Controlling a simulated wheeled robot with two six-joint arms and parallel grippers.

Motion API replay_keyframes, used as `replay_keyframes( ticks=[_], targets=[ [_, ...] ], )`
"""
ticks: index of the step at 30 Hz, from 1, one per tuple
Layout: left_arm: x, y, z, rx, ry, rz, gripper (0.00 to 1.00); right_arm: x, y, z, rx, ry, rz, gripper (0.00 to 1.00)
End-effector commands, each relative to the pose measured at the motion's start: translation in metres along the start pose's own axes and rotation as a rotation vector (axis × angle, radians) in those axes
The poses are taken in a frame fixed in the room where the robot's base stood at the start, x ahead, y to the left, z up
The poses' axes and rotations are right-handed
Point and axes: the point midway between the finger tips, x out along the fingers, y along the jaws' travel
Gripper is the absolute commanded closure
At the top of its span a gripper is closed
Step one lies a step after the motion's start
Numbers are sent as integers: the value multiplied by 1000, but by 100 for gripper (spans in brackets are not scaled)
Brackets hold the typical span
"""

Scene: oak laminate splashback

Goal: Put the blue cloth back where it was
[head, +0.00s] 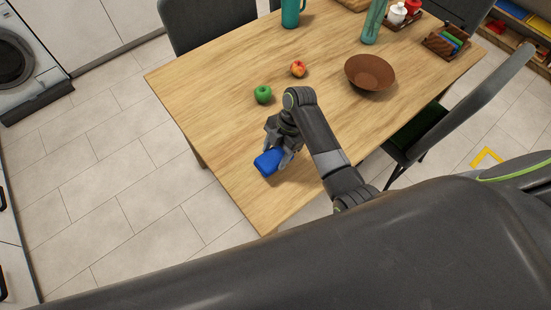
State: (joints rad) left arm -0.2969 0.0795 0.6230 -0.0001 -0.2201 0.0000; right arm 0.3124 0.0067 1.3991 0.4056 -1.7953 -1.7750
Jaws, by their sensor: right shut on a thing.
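The blue cloth (268,162) is at the near left edge of the wooden table (225,100). My right gripper (282,155) is shut on the cloth. The fingers and wrist hide part of the cloth. I cannot tell whether the cloth touches the table top or is held just above it. My left gripper is not in view.
A green apple (263,94), a red apple (298,68) and a brown bowl (370,72) stand beyond the gripper. Chairs (205,22) flank the table. The near table corner is clear.

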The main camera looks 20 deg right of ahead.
Motion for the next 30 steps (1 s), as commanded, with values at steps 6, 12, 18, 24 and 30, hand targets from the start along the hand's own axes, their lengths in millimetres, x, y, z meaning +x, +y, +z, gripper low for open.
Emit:
replay_keyframes(
  ticks=[6, 12, 18, 24, 30],
  targets=[
    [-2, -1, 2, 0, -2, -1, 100, 26, -1, 10, 3, 1, -3, 61],
    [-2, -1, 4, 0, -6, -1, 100, 38, 0, 15, 1, 0, 0, 61],
    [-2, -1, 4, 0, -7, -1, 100, 38, 0, 15, 1, 0, 1, 61],
    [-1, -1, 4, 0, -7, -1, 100, 40, 0, 16, 1, 0, 1, 33],
    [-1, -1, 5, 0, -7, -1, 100, 40, 0, 16, 1, 0, 0, 21]
  ],
)
